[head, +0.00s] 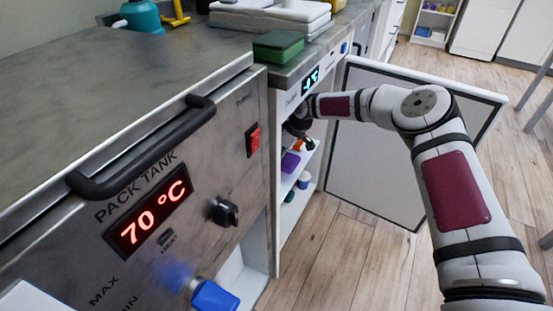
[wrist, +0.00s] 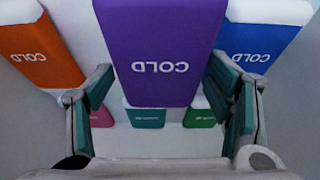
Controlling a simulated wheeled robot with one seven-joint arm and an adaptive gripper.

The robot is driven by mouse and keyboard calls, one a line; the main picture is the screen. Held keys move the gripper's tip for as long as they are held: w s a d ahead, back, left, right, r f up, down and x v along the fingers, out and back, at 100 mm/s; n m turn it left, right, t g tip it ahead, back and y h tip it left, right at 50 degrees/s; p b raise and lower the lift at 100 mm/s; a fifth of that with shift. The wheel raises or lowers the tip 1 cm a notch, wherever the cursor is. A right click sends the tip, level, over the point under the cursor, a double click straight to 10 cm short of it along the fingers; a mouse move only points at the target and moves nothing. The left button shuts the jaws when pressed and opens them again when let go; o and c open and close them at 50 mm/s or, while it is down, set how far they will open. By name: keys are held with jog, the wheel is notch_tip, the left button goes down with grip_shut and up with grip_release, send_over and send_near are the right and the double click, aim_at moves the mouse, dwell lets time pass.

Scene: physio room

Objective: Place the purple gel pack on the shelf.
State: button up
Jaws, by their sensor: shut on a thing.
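The purple gel pack (wrist: 160,50), marked COLD, fills the upper middle of the wrist view, with its lettering upside down. My gripper (wrist: 160,95) has one finger at each side of it and is shut on it. In the head view my gripper (head: 298,127) reaches into the open cold cabinet, partly hidden by its front edge. A purple pack (head: 290,162) shows just below it, inside the cabinet. A white shelf (head: 287,183) runs under that pack. I cannot tell whether the pack touches the shelf.
An orange pack (wrist: 40,50) and a blue pack (wrist: 258,45) flank the purple one. Smaller pink, teal (wrist: 146,118) and green packs show beyond. The open cabinet door (head: 375,150) stands behind my arm. A green box (head: 278,46) sits on the counter (head: 110,75).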

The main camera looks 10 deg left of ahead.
jog(key=shift+w+a+f+b, duration=0.1)
jog(key=shift+w+a+b, duration=0.25)
jog(key=shift+w, duration=0.5)
jog(key=shift+w+a+f+b, duration=0.1)
jog(key=shift+w+a+b, duration=0.2)
jog(key=shift+w, duration=0.5)
jog(key=shift+w+f+b, duration=0.15)
jog(key=shift+f+b, duration=0.95)
jog(key=shift+f, duration=0.7)
jog(key=shift+a+r, duration=0.1)
jog(key=o, duration=1.4)
jog(key=shift+f, duration=0.2)
jog(key=p+v, duration=0.3)
jog(key=v, duration=0.3)
jog(key=shift+d, duration=0.25)
jog(key=s+d+p, duration=0.1)
jog(key=d, duration=0.2)
jog(key=s+d+p, duration=0.1)
jog(key=d, duration=0.3)
jog(key=s+d+p, duration=0.1)
jog(key=s+d, duration=0.1)
jog(key=d, duration=0.1)
jog(key=shift+s+d+f, duration=0.1)
jog(key=shift+d+f, duration=0.1)
jog(key=shift+f, duration=0.1)
